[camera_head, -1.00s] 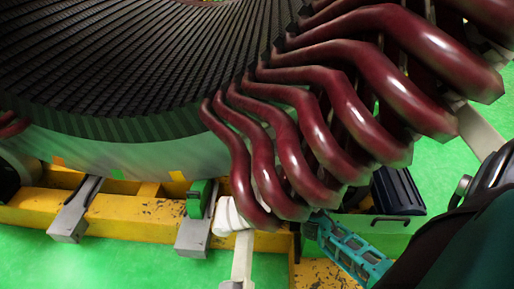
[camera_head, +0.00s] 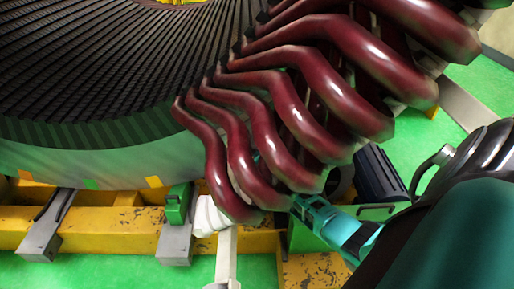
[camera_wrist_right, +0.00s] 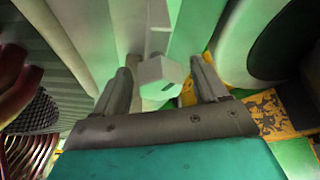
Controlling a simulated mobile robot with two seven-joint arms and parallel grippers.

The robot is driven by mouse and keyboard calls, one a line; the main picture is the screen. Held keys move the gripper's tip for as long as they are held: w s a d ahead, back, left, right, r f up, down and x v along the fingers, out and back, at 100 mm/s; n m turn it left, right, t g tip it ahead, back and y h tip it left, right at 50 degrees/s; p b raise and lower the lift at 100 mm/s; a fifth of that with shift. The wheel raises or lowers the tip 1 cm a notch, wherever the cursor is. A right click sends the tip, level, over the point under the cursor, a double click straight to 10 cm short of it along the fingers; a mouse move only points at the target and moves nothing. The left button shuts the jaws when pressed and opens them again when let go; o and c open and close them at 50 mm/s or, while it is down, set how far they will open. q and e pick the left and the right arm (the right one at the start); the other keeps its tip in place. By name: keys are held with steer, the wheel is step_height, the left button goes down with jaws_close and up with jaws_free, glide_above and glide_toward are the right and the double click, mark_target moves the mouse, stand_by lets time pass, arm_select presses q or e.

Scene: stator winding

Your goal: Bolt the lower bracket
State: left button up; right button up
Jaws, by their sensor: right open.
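The arm of my right gripper comes in from the lower right in the head view, and its teal wrist reaches in behind the dark red coil ends (camera_head: 290,105). The fingertips are hidden there. In the right wrist view my right gripper (camera_wrist_right: 163,72) is open, with its two grey fingers apart. A pale, six-sided block (camera_wrist_right: 160,77) shows between the fingers; I cannot tell if they touch it. Grey bracket arms (camera_head: 175,242) stick out from the yellow frame below the stator, one with a green block (camera_head: 178,203). I cannot tell which part is the lower bracket.
The stator core (camera_head: 90,70) fills the upper left. A yellow frame (camera_head: 105,225) runs beneath it. A white-wrapped piece (camera_head: 209,217) and a pale post (camera_head: 226,255) stand below the coils. A dark cylinder (camera_head: 378,175) is close to my right arm. Green floor lies in front.

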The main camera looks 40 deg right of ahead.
steer(key=shift+w, duration=0.1)
steer(key=c, duration=1)
steer(key=shift+f+m+b, duration=0.2)
steer(key=shift+m+b, duration=0.1)
steer(key=shift+b, duration=0.4)
steer(key=shift+f+m+t+b, duration=0.1)
steer(key=shift+m+t+b, duration=0.35)
steer(key=shift+b, duration=0.45)
steer(key=shift+m+t+y+b, duration=0.4)
steer(key=shift+m+b, duration=0.2)
steer(key=shift+m, duration=0.35)
steer(key=shift+r+m+t, duration=0.25)
steer(key=shift+m+t, duration=0.1)
steer(key=shift+m, duration=0.35)
arm_select(q)
steer(key=shift+w+d+f+h, duration=0.15)
steer(key=shift+w+d+f, duration=0.05)
steer(key=shift+d+f, duration=0.2)
steer(key=shift+w+d+f+h, duration=0.15)
steer(key=shift+d+f, duration=0.1)
steer(key=shift+f, duration=0.2)
arm_select(e)
steer(key=shift+d, duration=0.1)
arm_select(q)
steer(key=shift+a, duration=0.1)
arm_select(e)
steer(key=shift+m, duration=0.4)
arm_select(q)
steer(key=shift+f, duration=0.1)
